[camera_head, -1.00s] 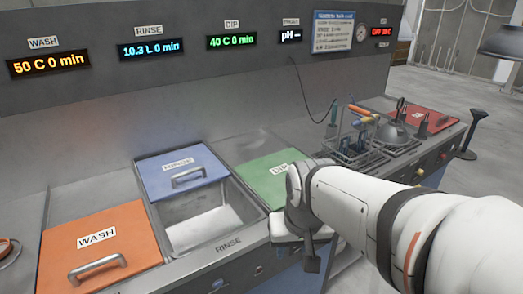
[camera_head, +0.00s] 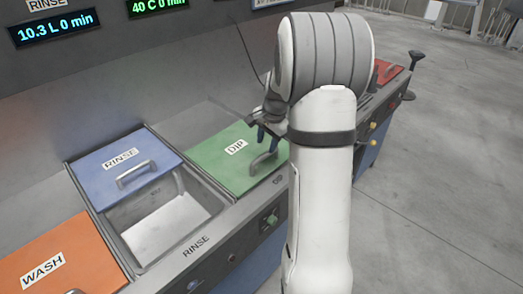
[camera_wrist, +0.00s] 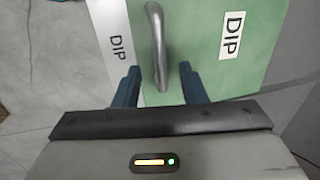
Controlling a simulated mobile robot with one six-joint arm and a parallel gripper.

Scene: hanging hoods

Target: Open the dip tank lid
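The green dip tank lid (camera_head: 222,162) lies flat and closed on the counter, with a DIP label and a metal bar handle (camera_head: 264,160) near its front edge. In the wrist view the lid (camera_wrist: 205,45) fills the upper right, and the handle (camera_wrist: 157,45) runs down between my fingers. My gripper (camera_wrist: 159,82) is open, with one blue finger on each side of the handle. A gap shows between each finger and the bar. In the head view the gripper (camera_head: 264,136) is at the handle, partly hidden by my arm.
The open rinse tank (camera_head: 160,215) has its blue lid (camera_head: 122,165) slid back behind it. The orange wash lid (camera_head: 50,270) is at the lower left. A red lid (camera_head: 388,72) is at the far right. Knobs line the front panel (camera_head: 235,250). The floor at right is clear.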

